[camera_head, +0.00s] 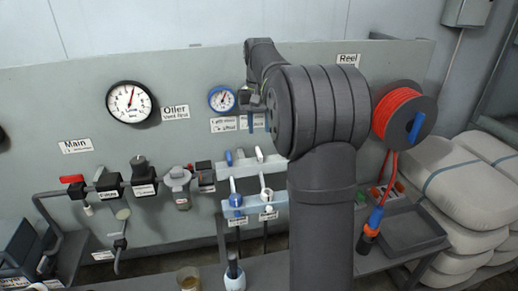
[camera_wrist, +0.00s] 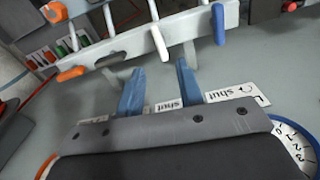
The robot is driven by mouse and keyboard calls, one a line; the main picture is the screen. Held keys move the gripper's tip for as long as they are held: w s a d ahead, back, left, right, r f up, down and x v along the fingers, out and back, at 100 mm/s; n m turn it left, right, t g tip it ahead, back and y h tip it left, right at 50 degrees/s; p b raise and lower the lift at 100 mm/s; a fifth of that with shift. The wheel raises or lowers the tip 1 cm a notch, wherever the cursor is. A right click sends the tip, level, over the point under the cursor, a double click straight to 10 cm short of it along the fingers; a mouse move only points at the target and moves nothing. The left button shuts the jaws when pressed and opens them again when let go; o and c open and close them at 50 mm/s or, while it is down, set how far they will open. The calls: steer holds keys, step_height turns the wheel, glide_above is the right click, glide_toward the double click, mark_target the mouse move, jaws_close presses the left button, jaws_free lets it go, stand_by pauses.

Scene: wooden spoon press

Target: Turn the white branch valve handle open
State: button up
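The white branch valve handle (camera_wrist: 159,43) hangs off the pale manifold bar between a blue handle (camera_wrist: 219,25) and an orange handle (camera_wrist: 72,73) in the wrist view. In the head view the white handle (camera_head: 259,154) sticks up from the upper bar, right of the blue handle (camera_head: 229,158). My gripper (camera_wrist: 160,72) is open and empty, with two blue fingers. The white handle's tip lies beyond the gap between the fingertips, apart from both. In the head view my gripper (camera_head: 254,118) is above the handle, partly hidden by my arm.
The manifold bar (camera_wrist: 120,52) carries the handles. "Shut" labels (camera_wrist: 233,108) lie on the panel by my fingers. A blue-rimmed gauge (camera_head: 222,98) is close beside my gripper. A red hose reel (camera_head: 404,111) is at right.

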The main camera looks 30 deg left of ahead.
mark_target(259, 151)
step_height(259, 151, down, 9)
steer(key=shift+r, duration=0.1)
stand_by(0.3)
